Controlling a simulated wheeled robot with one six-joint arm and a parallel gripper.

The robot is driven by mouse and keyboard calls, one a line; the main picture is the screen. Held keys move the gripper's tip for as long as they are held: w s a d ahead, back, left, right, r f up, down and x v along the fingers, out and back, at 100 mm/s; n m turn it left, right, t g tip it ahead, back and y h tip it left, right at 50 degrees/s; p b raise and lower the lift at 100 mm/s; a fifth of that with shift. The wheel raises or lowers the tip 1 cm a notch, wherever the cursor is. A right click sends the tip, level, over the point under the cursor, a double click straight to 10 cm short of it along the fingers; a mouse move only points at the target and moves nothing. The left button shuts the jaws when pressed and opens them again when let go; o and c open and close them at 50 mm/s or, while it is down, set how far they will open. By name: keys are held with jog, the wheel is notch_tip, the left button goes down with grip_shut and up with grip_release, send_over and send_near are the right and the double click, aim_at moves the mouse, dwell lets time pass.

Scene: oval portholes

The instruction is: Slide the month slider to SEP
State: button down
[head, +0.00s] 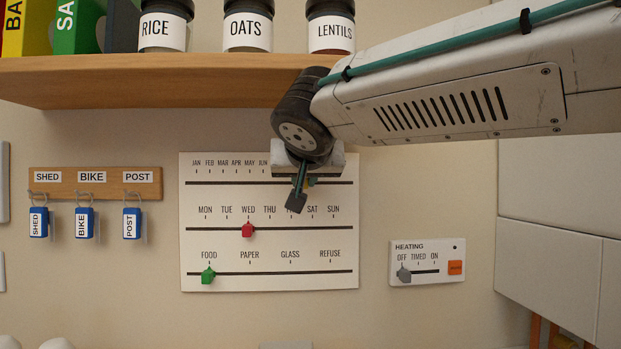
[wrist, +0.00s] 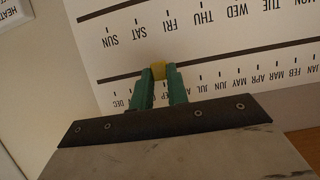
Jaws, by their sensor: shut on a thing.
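The month slider is a yellow knob (wrist: 158,70) on the top slot of the white wall panel (head: 270,285). My gripper (wrist: 160,78) is shut on this knob, with one green finger on each side in the wrist view. The wrist view shows the panel upside down. The knob sits in that hidden stretch, around SEP or OCT; I cannot tell which exactly. In the head view my gripper (head: 303,185) hides the knob and the labels right of JUN.
Below the month slot are a red day slider (head: 247,230) at WED and a green slider (head: 208,276) at FOOD. A wooden shelf (head: 150,80) with jars is above. Key hooks (head: 95,183) are left; a heating panel (head: 427,250) is right.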

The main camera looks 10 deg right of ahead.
jog(key=c, duration=1.4)
grip_release()
jog(key=shift+o, duration=0.2)
jog(key=shift+s, duration=0.1)
jog(key=v, duration=0.7)
jog(key=shift+s, duration=0.3)
jog(key=shift+r, duration=0.15)
